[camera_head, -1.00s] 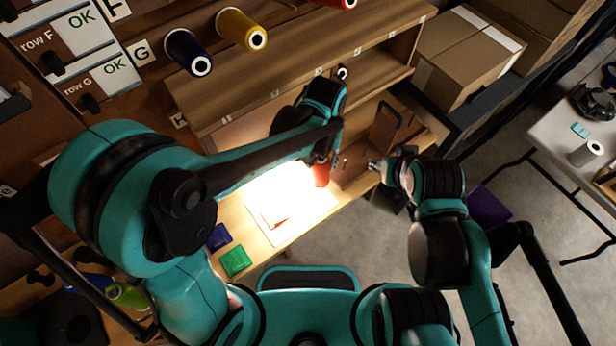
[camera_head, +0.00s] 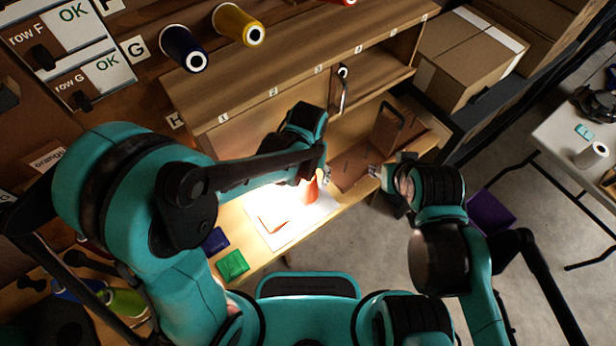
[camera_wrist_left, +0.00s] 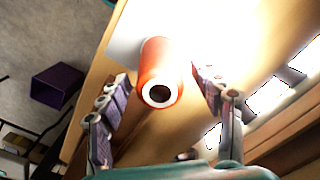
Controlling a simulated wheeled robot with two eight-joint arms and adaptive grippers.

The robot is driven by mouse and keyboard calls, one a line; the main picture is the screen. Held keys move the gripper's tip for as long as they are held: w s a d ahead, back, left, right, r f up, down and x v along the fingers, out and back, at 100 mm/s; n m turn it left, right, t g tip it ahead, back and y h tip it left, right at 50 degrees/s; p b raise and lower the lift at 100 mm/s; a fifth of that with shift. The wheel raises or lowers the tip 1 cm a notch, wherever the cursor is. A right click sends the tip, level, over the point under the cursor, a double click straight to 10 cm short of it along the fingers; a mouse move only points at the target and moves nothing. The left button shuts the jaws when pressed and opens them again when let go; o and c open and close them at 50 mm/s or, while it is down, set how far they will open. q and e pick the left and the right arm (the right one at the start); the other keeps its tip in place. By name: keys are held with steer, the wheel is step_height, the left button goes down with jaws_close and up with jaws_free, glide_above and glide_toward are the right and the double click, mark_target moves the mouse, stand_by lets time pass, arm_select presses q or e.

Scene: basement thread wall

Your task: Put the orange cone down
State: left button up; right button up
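The orange cone (camera_head: 311,190) stands on the brightly lit white sheet (camera_head: 290,232) on the wooden bench. My left gripper (camera_head: 323,174) is just beside and above it. In the left wrist view the orange cone (camera_wrist_left: 160,72) shows its white-rimmed end with a dark hole. It lies between the two fingers of my left gripper (camera_wrist_left: 160,80), with a gap on each side, so the gripper is open. My right gripper (camera_head: 375,171) is to the right, apart from the cone; its fingers are too small to read.
A wooden tray with a dark handle (camera_head: 388,125) lies right of the cone. Green (camera_head: 232,263) and blue (camera_head: 216,239) pieces lie at the bench's left. Behind is a wooden shelf unit (camera_head: 290,85). A purple bin (camera_head: 490,207) stands on the floor.

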arm_select(q)
steer(key=shift+r, duration=0.1)
step_height(320, 180, up, 12)
steer(key=p, duration=0.4)
stand_by(0.6)
